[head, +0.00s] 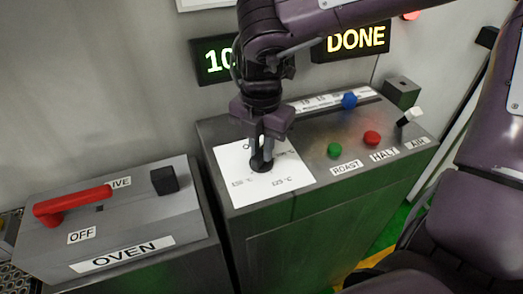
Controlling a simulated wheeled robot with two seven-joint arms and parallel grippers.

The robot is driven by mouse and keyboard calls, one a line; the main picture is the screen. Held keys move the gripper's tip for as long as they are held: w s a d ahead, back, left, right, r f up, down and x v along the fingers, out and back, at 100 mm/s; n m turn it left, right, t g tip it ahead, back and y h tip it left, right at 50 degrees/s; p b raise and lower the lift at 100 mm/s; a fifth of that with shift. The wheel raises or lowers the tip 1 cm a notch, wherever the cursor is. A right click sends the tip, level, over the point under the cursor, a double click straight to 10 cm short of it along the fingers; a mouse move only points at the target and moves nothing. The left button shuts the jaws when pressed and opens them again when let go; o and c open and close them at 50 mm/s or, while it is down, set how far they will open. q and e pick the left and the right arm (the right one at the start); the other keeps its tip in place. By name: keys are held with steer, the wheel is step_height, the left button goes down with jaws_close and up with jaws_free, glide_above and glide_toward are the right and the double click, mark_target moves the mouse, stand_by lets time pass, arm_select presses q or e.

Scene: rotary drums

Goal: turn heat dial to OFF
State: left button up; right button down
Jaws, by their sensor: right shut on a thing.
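The heat dial's white plate (235,184) lies on top of the grey cabinet (305,204). Temperature marks such as 225 °C show near its front edge. My right gripper (262,158) points down over the middle of the plate and is shut on the dark heat dial (261,165). The gripper and wrist hide much of the dial and the marks at the back of the plate, so the dial's pointing direction cannot be told. My left gripper is not in view.
Right of the plate are a green ROAST button (334,150), a red HALT button (371,138), a blue knob (349,100) and a white-tipped AIR lever (411,115). The OVEN box (140,229) with a red handle (72,201) stands at left. Lit displays hang behind.

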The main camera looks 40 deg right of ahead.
mark_target(262, 151)
steer(key=n+b, duration=0.1)
steer(key=n, duration=0.4)
steer(key=shift+w+n, duration=0.1)
steer(key=shift+n, duration=0.2)
steer(key=shift+r+n, duration=0.1)
steer(key=shift+n, duration=2.1)
steer(key=c, duration=1.4)
jaws_free()
steer(key=shift+o, duration=0.2)
step_height(262, 151, up, 8)
steer(key=shift+f, duration=0.15)
